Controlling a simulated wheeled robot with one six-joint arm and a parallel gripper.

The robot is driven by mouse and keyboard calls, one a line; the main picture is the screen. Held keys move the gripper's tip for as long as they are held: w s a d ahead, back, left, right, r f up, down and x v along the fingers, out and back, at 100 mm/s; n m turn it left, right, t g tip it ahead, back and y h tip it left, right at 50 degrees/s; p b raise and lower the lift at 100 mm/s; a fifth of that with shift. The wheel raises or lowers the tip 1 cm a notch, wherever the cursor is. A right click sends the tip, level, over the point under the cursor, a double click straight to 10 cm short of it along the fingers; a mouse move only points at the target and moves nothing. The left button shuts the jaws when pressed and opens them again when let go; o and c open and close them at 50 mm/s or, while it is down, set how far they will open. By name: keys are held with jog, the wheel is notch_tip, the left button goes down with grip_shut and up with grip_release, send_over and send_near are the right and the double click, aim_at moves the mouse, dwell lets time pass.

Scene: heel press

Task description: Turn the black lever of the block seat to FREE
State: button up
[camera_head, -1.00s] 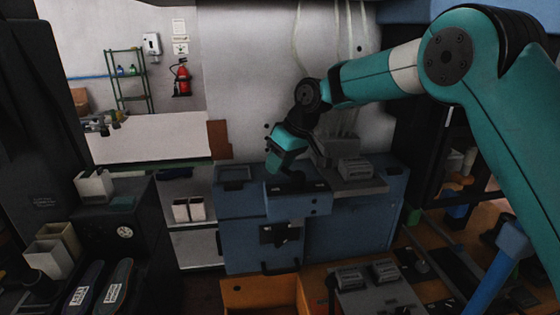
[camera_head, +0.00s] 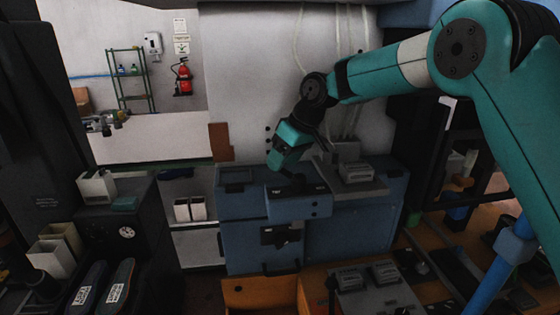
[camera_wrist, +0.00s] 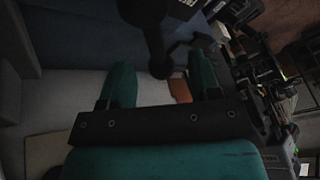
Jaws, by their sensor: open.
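The block seat (camera_head: 298,207) is a blue block with dark parts on its top, at the front of the blue bench in the head view. The black lever (camera_wrist: 157,58) shows in the wrist view as a dark rod with a rounded end, lying between my two green fingers in the picture. I cannot tell whether a finger touches it. My gripper (camera_head: 282,168) is open, tilted down just above the block seat's top; it also shows in the wrist view (camera_wrist: 161,68). No FREE marking can be read, and the lever's setting is unclear.
The blue bench (camera_head: 350,235) carries a grey unit (camera_head: 357,172) right of the block seat. An orange open box (camera_head: 262,297) stands in front. Shoe soles (camera_head: 117,287) and pale bins (camera_head: 62,240) are at the left. A grey control panel (camera_head: 375,290) is at front right.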

jog(key=p+v, duration=0.8)
jog(key=v, duration=0.7)
jog(key=shift+r, duration=0.2)
jog(key=shift+s+f, duration=0.1)
jog(key=shift+s, duration=0.1)
jog(key=s+d+f+b, duration=0.1)
jog(key=s+f+b, duration=0.5)
jog(key=s, duration=0.5)
jog(key=s+f+m+g+b, duration=0.1)
jog(key=s+f+b, duration=0.5)
jog(key=s, duration=0.6)
jog(key=s+d+f+m+b, duration=0.1)
jog(key=s+f+b, duration=0.6)
jog(key=s, duration=0.5)
jog(key=shift+d+f+h, duration=0.3)
jog(key=shift+d+f, duration=0.05)
